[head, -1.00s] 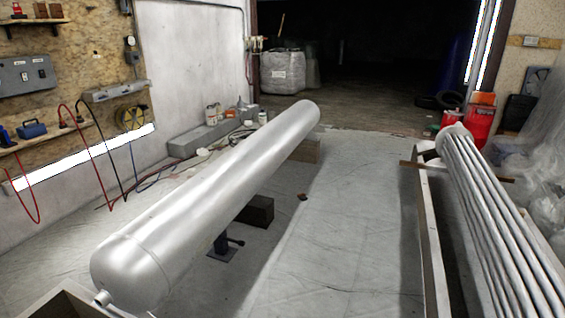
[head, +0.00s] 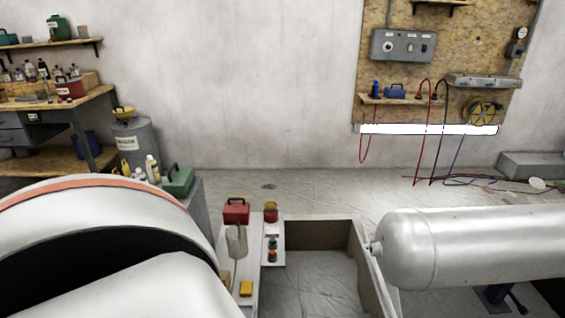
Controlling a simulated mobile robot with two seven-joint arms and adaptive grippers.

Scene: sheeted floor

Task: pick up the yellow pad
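A small yellow block (head: 246,289), which may be the yellow pad, lies on a narrow white surface (head: 265,300) at the lower middle of the head view. A trowel-like tool (head: 236,243) and a red box (head: 236,211) are behind it on the same surface. Neither of my grippers shows in the head view, and nothing is seen touching the yellow block.
A large white rounded shell (head: 90,215) fills the lower left. A long silver tank (head: 470,245) lies at the right. A wooden frame (head: 318,232) stands between, with sheeted floor inside it. A workbench (head: 60,110) stands at the back left.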

